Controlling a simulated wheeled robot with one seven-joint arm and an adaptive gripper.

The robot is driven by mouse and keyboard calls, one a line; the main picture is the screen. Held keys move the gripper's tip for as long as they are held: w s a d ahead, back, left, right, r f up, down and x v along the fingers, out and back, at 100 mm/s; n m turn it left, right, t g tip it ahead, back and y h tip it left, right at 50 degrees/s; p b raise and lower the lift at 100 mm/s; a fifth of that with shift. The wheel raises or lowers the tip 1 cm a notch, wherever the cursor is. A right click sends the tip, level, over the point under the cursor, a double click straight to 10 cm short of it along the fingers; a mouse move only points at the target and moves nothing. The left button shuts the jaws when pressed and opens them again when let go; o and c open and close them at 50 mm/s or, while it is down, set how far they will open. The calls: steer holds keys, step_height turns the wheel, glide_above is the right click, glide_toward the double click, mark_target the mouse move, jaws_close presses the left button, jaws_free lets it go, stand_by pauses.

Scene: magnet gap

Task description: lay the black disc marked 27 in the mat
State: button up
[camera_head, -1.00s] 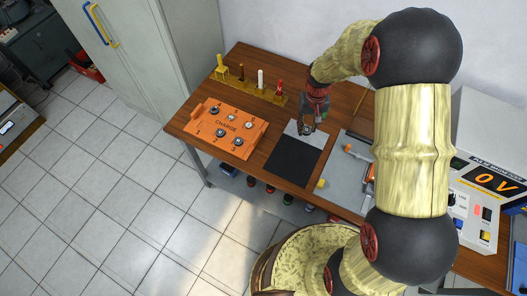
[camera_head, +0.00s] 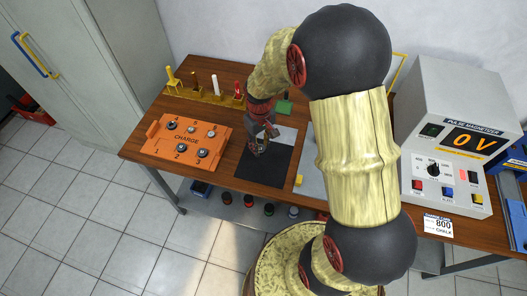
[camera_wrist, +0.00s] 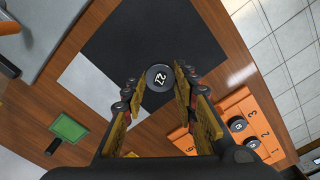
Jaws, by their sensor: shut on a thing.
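The black disc marked 27 (camera_wrist: 159,78) is between my gripper's fingertips in the wrist view, its white number facing the camera. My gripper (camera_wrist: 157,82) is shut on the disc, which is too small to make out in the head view. My gripper (camera_head: 259,148) shows there over the far left part of the black mat (camera_head: 262,174). The mat (camera_wrist: 180,33) also shows beyond the disc in the wrist view. I cannot tell how high the disc is above it.
A light grey patch (camera_head: 287,135) adjoins the mat. The orange CHARGE board (camera_head: 203,133) with several round pieces lies to its left. A small yellow block (camera_head: 298,180) is at its right. Upright coloured pegs stand behind. The pulse magnetizer (camera_head: 455,140) reads 0 V at right.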

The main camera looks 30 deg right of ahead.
mark_target(265, 161)
steer(key=shift+s+d+f, duration=0.25)
steer(key=shift+s+d, duration=0.3)
steer(key=shift+s, duration=0.15)
steer(key=shift+r, duration=0.1)
steer(key=shift+f+b, duration=1.45)
steer(key=shift+f, duration=1.4)
steer(key=shift+f, duration=0.2)
steer(key=o, duration=1.2)
steer(key=shift+c, duration=0.2)
steer(key=shift+c, duration=0.4)
steer(key=c, duration=0.4)
